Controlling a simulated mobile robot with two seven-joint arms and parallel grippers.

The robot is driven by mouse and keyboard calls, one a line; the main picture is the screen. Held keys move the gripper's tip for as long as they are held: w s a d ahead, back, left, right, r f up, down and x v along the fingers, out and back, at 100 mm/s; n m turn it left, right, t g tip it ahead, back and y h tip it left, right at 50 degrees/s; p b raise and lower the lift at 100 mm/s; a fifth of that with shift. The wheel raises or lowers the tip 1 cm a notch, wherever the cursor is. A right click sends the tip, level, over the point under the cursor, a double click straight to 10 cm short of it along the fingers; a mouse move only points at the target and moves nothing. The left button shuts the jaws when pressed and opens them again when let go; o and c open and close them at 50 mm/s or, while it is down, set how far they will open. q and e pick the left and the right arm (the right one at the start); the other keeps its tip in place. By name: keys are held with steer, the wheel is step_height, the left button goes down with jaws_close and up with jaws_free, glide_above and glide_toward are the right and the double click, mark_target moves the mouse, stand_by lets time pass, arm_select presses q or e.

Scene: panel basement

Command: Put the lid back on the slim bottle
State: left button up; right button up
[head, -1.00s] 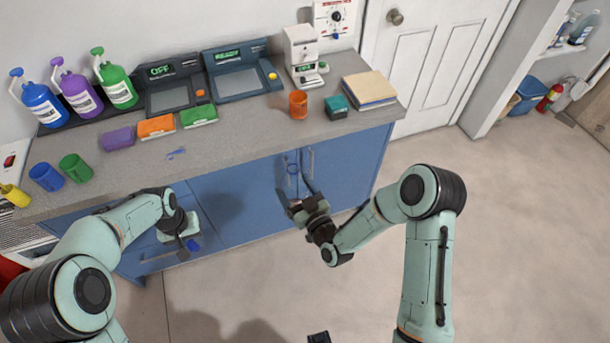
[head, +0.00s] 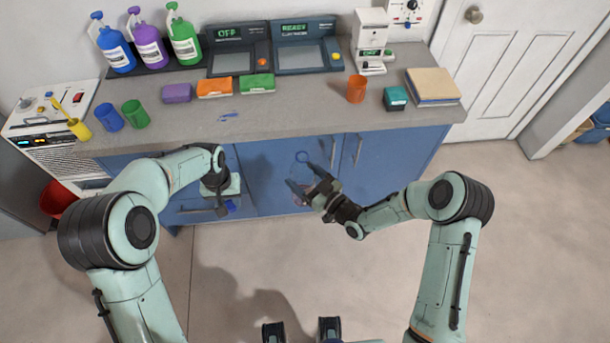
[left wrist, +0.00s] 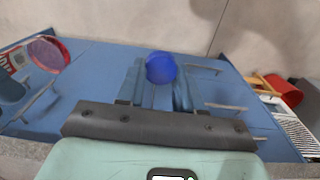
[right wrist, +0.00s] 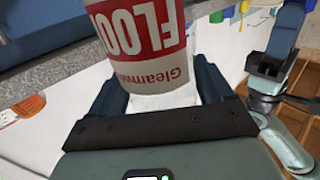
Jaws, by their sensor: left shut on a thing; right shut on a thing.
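My right gripper (head: 305,179) is shut on the slim bottle (right wrist: 140,40), in front of the blue cabinet. In the right wrist view the bottle has a white and red label, and its lettering appears upside down. In the head view the bottle is hard to make out between the fingers. Part of it shows at the left edge of the left wrist view (left wrist: 20,62). My left gripper (head: 226,207) is shut on the blue lid (left wrist: 161,68), in front of the cabinet left of the bottle. The lid and bottle are apart.
The grey counter (head: 300,115) holds blue (head: 108,117) and green (head: 135,114) cups, an orange cup (head: 356,89), sponges and several pump bottles. The blue cabinet front (head: 270,180) is close behind both grippers. A red bin (head: 58,198) stands at left. The floor in front is clear.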

arm_select(q)
steer(key=w+d+r, duration=0.8)
steer(key=d+r, duration=0.2)
steer(key=d, duration=0.1)
steer(key=s+d+r, duration=0.1)
steer(key=d+r, duration=0.8)
steer(key=r, duration=0.1)
steer(key=shift+s+d+r+n, duration=0.35)
steer(key=shift+s+r+n, duration=0.05)
steer(key=shift+f, duration=0.15)
steer(key=shift+f, duration=1.85)
steer(key=shift+f, duration=0.9)
steer(key=shift+f, duration=0.55)
